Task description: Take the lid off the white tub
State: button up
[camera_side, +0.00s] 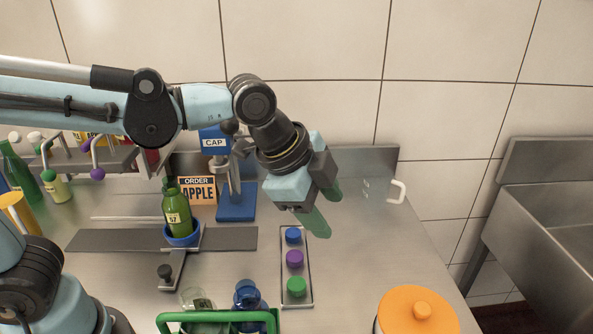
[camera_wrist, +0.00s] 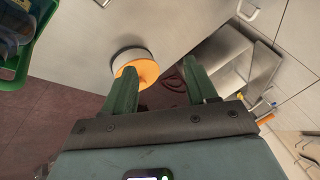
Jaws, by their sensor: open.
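The orange lid (camera_side: 402,309) with its round knob sits on the white tub (camera_side: 376,326) at the bottom right of the side view. Most of the tub is cut off by the frame edge. In the wrist view the lid (camera_wrist: 148,70) and the pale tub wall (camera_wrist: 124,57) show beyond my left fingertip, which hides part of the lid. My gripper (camera_side: 324,208) is open and empty, with green fingers. It is in the air above the counter, up and to the left of the tub in the side view. In the wrist view my fingertips (camera_wrist: 162,76) are spread apart.
A narrow tray (camera_side: 311,292) holds blue, purple and green caps. A green crate (camera_side: 217,317) with bottles stands front left. A sink (camera_side: 550,212) lies right, past the counter edge.

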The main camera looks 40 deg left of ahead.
jog(key=w+d+r+m+g, duration=0.2)
jog(key=w+d+m+g, duration=0.15)
jog(key=d+m, duration=0.6)
jog(key=m+g+y, duration=0.2)
jog(key=m+y, duration=0.1)
jog(key=m, duration=0.9)
send_over(424, 307)
jog(key=f, duration=0.1)
notch_tip(424, 307, down, 7)
jog(key=shift+w+d, duration=0.15)
jog(key=shift+a+f, duration=0.15)
jog(key=shift+f, duration=1.2)
jog(key=shift+a+f, duration=0.1)
jog(key=shift+f, duration=1.25)
grip_shut()
jog(key=shift+r, duration=0.15)
